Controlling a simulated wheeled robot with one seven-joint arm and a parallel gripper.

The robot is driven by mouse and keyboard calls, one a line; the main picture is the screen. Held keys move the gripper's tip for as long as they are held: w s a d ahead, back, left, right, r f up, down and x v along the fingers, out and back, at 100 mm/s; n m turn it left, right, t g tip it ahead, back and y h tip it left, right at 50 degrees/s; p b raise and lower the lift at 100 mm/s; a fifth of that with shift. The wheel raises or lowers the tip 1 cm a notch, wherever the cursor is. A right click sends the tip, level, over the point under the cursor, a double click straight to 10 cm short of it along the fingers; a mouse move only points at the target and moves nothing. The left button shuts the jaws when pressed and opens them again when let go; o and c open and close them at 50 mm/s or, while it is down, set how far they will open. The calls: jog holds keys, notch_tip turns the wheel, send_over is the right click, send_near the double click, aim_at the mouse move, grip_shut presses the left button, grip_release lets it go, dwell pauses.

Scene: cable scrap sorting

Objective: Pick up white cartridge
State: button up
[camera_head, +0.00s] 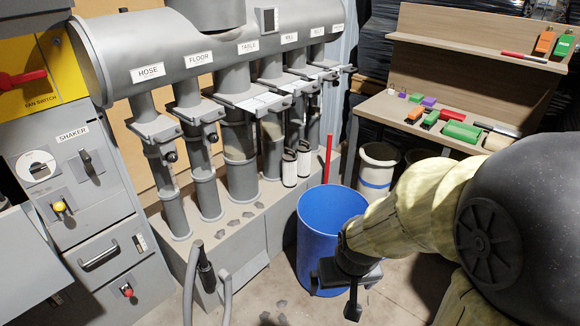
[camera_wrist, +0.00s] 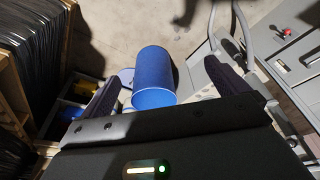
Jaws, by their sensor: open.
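Two white ribbed cartridges stand upright side by side on the grey ledge in the head view, a front one (camera_head: 289,169) and one just behind it (camera_head: 303,160). Their tops look dark-rimmed. I cannot tell which one is meant. My gripper (camera_head: 335,291) is open and empty, low in front of the blue bin (camera_head: 326,238) and well to the right of and nearer than the cartridges. In the wrist view, my gripper (camera_wrist: 162,74) has its two dark fingers spread wide, with the blue bin (camera_wrist: 153,72) beyond them. No cartridge is clearly visible there.
A white bucket with a blue band (camera_head: 375,178) stands behind the bin. A wooden bench (camera_head: 388,105) holds several coloured tools. A grey hose (camera_head: 190,285) stands front left. Scraps litter the floor.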

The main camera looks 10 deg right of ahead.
jog(key=w+p+v, duration=0.3)
jog(key=p+v, duration=0.8)
jog(key=v, duration=0.2)
jog(key=shift+r, duration=0.3)
